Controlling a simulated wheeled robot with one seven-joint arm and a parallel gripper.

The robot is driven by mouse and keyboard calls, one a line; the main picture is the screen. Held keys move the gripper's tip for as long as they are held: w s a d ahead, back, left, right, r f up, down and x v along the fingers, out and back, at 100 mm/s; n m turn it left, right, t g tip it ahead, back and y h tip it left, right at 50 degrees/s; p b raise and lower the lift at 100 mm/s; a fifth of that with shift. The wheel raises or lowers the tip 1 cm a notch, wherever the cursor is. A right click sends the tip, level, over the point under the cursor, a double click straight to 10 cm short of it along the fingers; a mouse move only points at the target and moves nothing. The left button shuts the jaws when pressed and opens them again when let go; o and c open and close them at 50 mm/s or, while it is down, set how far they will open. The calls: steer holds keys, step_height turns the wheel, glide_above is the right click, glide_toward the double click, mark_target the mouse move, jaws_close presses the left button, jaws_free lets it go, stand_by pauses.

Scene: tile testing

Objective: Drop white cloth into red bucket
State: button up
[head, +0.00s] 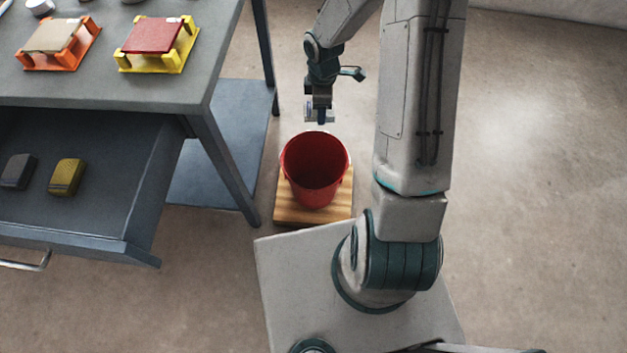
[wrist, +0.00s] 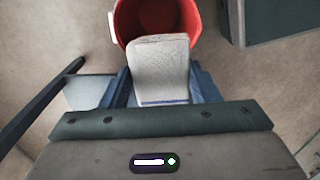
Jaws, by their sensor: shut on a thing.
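The red bucket (head: 316,190) stands upright on a wooden board on the floor, right of the table. Its inside looks empty in the head view. My gripper (head: 320,117) is above the bucket's far rim in the head view. In the wrist view my gripper (wrist: 160,92) is shut on the white cloth (wrist: 159,62), a pale block-like piece with a blue stripe near the fingers. The cloth's outer end overlaps the opening of the red bucket (wrist: 196,18) in that view. In the head view the cloth is small and mostly hidden by the gripper.
The grey table (head: 115,90) at left bears an orange stand (head: 35,61) and a yellow stand (head: 157,61) with tiles. Its open drawer (head: 110,195) holds a grey sponge-like block (head: 17,171) and a yellow one (head: 66,177). A wooden board (head: 290,212) lies under the bucket.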

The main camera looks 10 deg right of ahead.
step_height(320, 180, down, 22)
steer(key=n+b, duration=0.9)
steer(key=b, duration=0.9)
steer(key=shift+w+r+b, duration=0.15)
steer(key=shift+r+b, duration=0.1)
steer(key=shift+b, duration=0.05)
steer(key=o, duration=1.1)
steer(key=shift+r, duration=0.2)
step_height(320, 180, up, 14)
steer(key=p, duration=0.6)
steer(key=shift+f, duration=0.2)
